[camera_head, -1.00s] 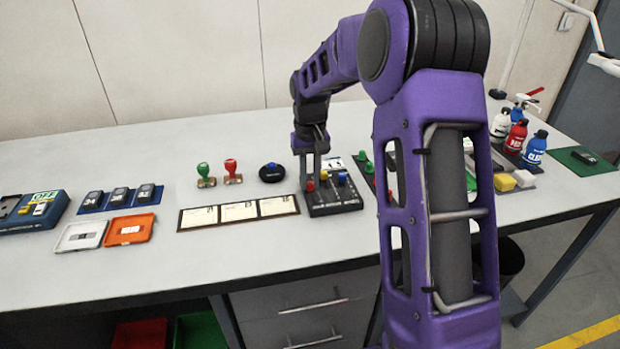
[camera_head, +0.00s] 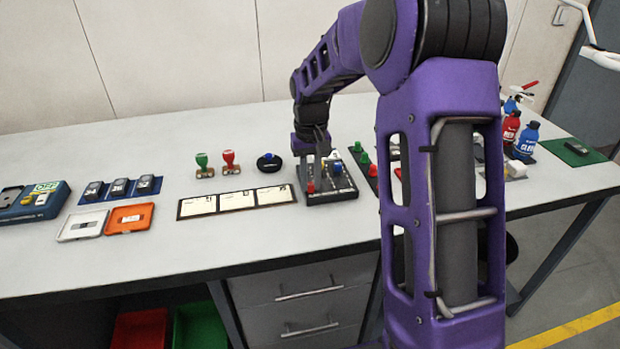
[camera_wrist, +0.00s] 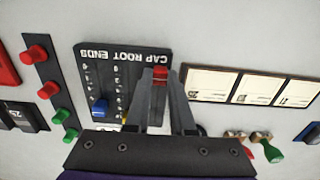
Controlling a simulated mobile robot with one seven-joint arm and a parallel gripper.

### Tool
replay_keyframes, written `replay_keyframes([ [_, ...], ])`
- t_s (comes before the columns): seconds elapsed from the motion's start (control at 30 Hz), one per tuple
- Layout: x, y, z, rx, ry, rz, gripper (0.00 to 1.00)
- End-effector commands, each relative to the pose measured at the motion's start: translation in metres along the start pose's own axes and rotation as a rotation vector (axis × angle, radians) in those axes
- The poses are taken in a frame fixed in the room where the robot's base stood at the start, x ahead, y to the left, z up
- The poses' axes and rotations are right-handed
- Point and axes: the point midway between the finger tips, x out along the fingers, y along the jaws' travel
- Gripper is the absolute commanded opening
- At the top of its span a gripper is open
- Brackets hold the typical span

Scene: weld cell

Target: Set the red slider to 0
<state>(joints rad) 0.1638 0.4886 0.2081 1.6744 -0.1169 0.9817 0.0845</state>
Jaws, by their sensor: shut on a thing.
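The black slider panel (camera_head: 334,194) lies on the bench with its lettering "CAP ROOT ENDS" upside down in the wrist view (camera_wrist: 122,58). The red slider knob (camera_head: 310,187) is at the panel's front left in the head view. The blue knob (camera_wrist: 98,107) is in the left slot and a yellow knob (camera_wrist: 124,117) is partly hidden. The scale numbers are too small to read.
Several white cards in a dark frame (camera_head: 236,213) lie close left of the panel. A strip with red and green buttons (camera_wrist: 48,90) runs along its other side.

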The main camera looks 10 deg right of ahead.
Motion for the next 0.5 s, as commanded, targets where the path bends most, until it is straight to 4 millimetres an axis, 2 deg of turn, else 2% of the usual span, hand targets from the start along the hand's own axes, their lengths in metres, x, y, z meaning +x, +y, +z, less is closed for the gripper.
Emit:
replay_keyframes([
  [0.1,0.0016,0.0003,0.0049,0.001,-0.018,0.001,0.00],
  [0.13,0.0018,0.0003,0.0050,0.001,-0.018,0.001,0.27],
  [0.27,0.0016,0.0003,0.0042,0.001,-0.015,0.001,0.51],
  [0.5,0.0012,0.0001,0.0031,0.000,-0.011,0.000,0.53],
])
